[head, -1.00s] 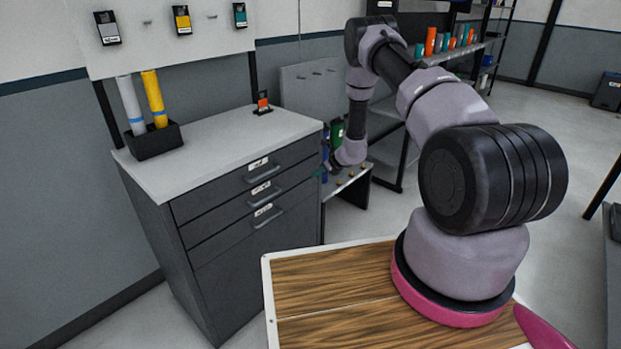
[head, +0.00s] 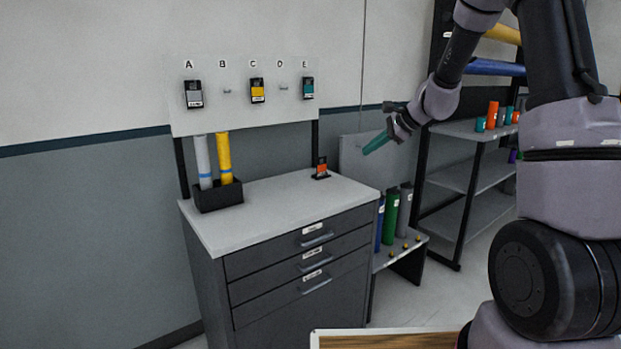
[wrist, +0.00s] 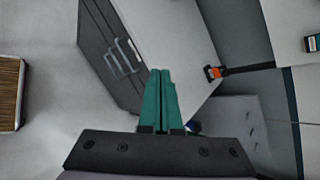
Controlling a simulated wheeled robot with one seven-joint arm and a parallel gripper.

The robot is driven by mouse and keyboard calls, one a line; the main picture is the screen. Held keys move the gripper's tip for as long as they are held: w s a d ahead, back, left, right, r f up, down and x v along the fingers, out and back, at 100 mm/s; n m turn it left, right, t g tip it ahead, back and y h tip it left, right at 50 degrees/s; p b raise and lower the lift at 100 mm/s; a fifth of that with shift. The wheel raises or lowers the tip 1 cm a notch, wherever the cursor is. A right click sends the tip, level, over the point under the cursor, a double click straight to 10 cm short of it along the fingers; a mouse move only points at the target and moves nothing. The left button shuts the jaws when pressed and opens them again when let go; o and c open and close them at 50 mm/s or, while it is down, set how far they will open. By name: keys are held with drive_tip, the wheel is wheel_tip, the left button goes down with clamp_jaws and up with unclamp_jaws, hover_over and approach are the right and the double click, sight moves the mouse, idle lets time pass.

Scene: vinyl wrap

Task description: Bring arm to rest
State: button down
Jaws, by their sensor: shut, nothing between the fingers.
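My gripper (head: 378,143) has teal fingers and is at the end of my grey and black arm in the head view. It is raised in the air, right of the drawer cabinet (head: 300,262) and in front of the back wall. The fingers point down and to the left. In the wrist view my gripper (wrist: 161,75) has its two teal fingers together with nothing between them. The cabinet's light top (wrist: 170,40) and drawer handles show beyond the fingertips.
A black holder (head: 218,197) with a silver and a yellow roll stands on the cabinet. A small orange-and-black item (head: 321,168) is near its back edge. A lettered wall board (head: 240,112) holds sample cards. Shelves (head: 470,175) and a low rack of rolls (head: 391,215) are at right.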

drive_tip(key=s+d+r+n+h, duration=0.1)
drive_tip(key=s+r+n, duration=0.4)
drive_tip(key=s, duration=0.4)
drive_tip(key=s+r+n+h, duration=0.1)
drive_tip(key=s+r+n, duration=0.1)
drive_tip(key=s+r, duration=0.65)
drive_tip(key=s+d+n+h, duration=0.2)
drive_tip(key=s+d, duration=0.1)
drive_tip(key=s, duration=0.4)
drive_tip(key=s+d+r+n+t+h, duration=0.1)
drive_tip(key=s+d+n, duration=0.2)
drive_tip(key=s, duration=0.5)
drive_tip(key=shift+s+t+h, duration=0.25)
drive_tip(key=shift+t+h, duration=0.05)
drive_tip(key=shift+h, duration=0.1)
